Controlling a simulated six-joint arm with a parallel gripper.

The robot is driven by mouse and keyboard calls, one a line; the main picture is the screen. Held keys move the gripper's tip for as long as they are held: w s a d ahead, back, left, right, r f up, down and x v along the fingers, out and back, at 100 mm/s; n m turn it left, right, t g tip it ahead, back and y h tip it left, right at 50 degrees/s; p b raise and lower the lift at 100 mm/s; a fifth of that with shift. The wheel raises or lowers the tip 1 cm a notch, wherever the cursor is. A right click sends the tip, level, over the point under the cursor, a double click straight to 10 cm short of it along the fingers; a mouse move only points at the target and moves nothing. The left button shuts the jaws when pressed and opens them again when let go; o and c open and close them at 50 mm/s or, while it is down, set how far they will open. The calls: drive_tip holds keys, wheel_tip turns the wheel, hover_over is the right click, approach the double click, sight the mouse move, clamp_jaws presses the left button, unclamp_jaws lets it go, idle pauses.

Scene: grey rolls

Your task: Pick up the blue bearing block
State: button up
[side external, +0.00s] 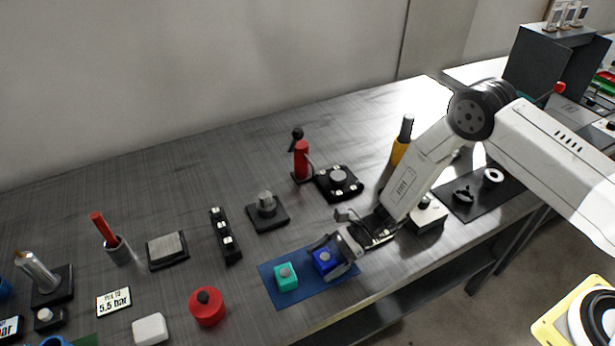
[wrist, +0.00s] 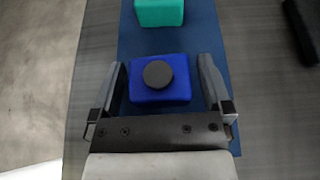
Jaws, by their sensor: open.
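The blue bearing block (side external: 323,261), a small cube with a dark round knob on top, stands on a dark blue mat (side external: 268,271). My gripper (side external: 335,255) is open and low over the mat, with its fingers around the block. In the wrist view the blue block (wrist: 160,92) lies between the two fingers of my gripper (wrist: 162,80), with a gap on each side. A teal block (side external: 286,283) stands on the same mat to the left; it shows beyond the blue block in the wrist view (wrist: 158,12).
A red round container (side external: 207,307) and a white block (side external: 150,329) stand left of the mat. A black base with a grey knob (side external: 267,212) and a black strip (side external: 225,236) lie behind it. The table's front edge is close to the mat.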

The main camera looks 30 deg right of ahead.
idle(0.4)
clamp_jaws()
drive_tip(key=shift+r, duration=0.15)
drive_tip(key=shift+r, duration=0.75)
drive_tip(key=s+d+r, duration=0.2)
drive_tip(key=s+r, duration=0.3)
drive_tip(key=s, duration=0.1)
drive_tip(key=s+d+r, duration=0.3)
drive_tip(key=s+r, duration=0.3)
drive_tip(key=shift+s+d+r, duration=0.15)
drive_tip(key=shift+s+d, duration=0.2)
drive_tip(key=shift+s, duration=0.05)
